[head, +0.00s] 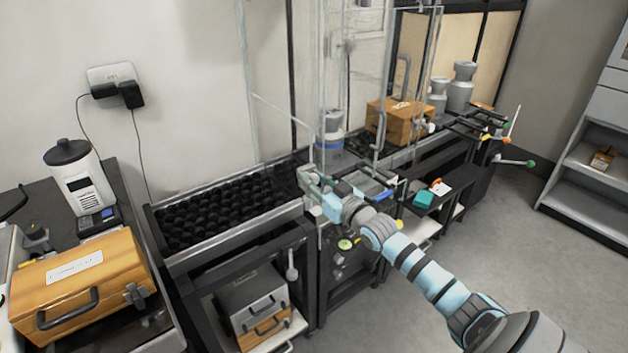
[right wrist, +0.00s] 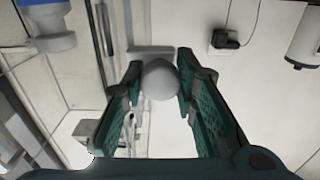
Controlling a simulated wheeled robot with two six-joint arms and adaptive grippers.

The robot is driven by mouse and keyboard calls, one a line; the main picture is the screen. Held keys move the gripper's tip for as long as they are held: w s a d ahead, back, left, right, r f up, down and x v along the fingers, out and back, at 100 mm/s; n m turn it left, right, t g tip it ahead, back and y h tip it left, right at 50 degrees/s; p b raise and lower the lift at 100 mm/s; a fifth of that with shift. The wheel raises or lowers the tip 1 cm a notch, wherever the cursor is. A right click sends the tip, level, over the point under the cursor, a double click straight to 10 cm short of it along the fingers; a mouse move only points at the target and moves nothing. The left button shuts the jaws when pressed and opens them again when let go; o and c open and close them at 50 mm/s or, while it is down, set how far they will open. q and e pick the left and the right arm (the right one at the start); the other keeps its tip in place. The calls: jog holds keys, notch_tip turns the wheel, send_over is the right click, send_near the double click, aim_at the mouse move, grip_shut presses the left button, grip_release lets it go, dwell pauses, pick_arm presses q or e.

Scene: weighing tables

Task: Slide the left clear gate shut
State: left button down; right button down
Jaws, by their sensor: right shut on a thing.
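The left clear gate (head: 283,75) is a see-through panel with thin pale edges, standing at the back of the bench above the black bed. My right gripper (head: 312,186) is at the bench's front edge, near the foot of the clear panels. In the right wrist view, its teal fingers (right wrist: 160,80) are closed around a pale grey rounded knob (right wrist: 160,82). How the knob joins the gate is hidden. My left gripper is not in view.
A tray of black rounded lumps (head: 225,205) lies left of my right gripper. A wooden case (head: 75,280) and a white canister (head: 78,180) stand at the left. Another wooden box (head: 398,118) stands beyond the panels. The floor (head: 500,265) at right is clear.

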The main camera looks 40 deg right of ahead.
jog(key=c, duration=1.6)
grip_release()
jog(key=shift+f, duration=0.1)
jog(key=shift+o, duration=0.2)
jog(key=shift+w, duration=0.15)
jog(key=shift+r, duration=0.2)
notch_tip(320, 180, up, 10)
jog(key=shift+f, duration=0.2)
jog(key=shift+f, duration=0.1)
